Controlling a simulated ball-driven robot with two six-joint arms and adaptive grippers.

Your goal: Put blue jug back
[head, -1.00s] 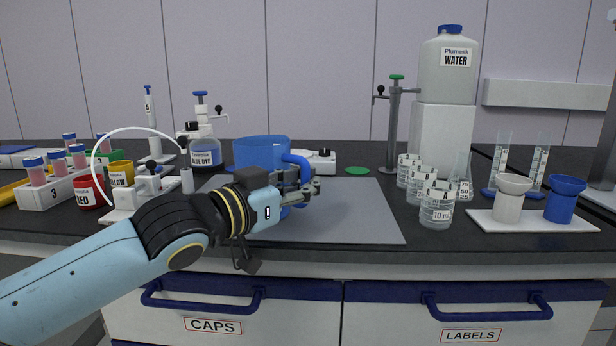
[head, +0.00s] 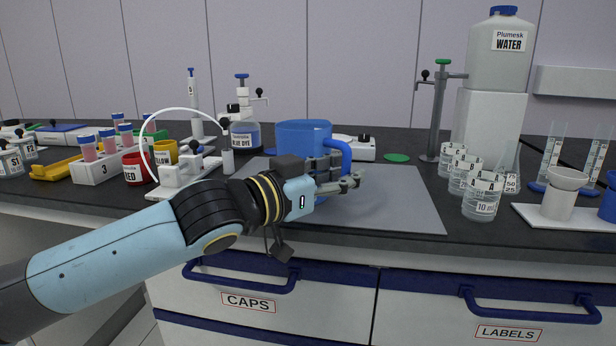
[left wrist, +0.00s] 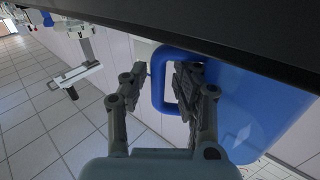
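The blue jug (head: 303,138) stands over the grey mat in the middle of the head view, its loop handle (head: 346,160) turned to the right. My left gripper (head: 343,180) is in front of the jug at the handle and hides its lower part. In the left wrist view the jug (left wrist: 240,112) fills the right side. The handle (left wrist: 158,82) lies between the two fingers of my left gripper (left wrist: 162,80), one finger inside the loop and one outside. The fingers look apart, with gaps beside the handle. Whether the jug's base touches the mat is hidden. My right gripper is not in view.
The grey mat (head: 405,205) has free room to the right of the jug. Several clear beakers (head: 482,197) stand to its right. A green disc (head: 397,158) lies behind.

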